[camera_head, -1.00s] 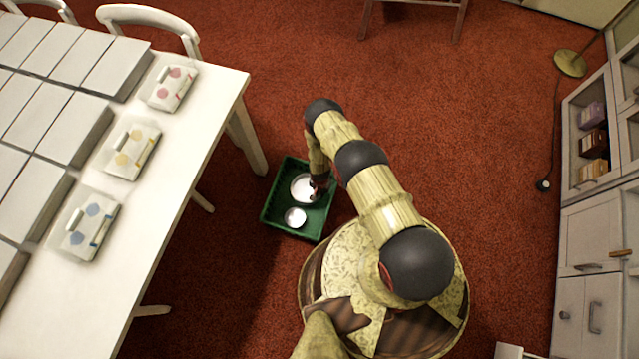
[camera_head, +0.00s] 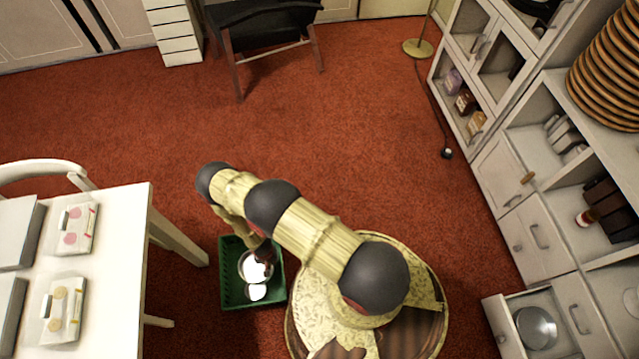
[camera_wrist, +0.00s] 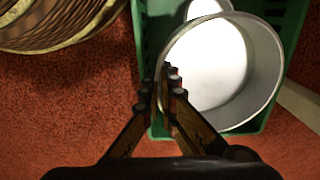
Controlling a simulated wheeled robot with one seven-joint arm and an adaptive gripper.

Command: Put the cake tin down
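A round silver cake tin (camera_wrist: 262,80) with a bright white inside shows large in the wrist view. My gripper (camera_wrist: 162,88) has its fingers closed together at the tin's left wall, one outside and one inside the rim. In the head view the tin (camera_head: 251,262) is in or just above a green crate (camera_head: 225,290) on the floor, under my gripper (camera_head: 265,257). I cannot tell whether it touches the crate's bottom. A second, smaller tin (camera_head: 257,292) lies in the crate beside it and shows partly at the top of the wrist view (camera_wrist: 203,8).
A white table (camera_head: 115,290) with boxes stands left of the crate. At right are cabinets (camera_head: 510,240) with an open drawer holding another round tin (camera_head: 537,327). A chair (camera_head: 265,30) and lamp base (camera_head: 418,48) stand farther back. Open red carpet (camera_head: 340,120) lies between.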

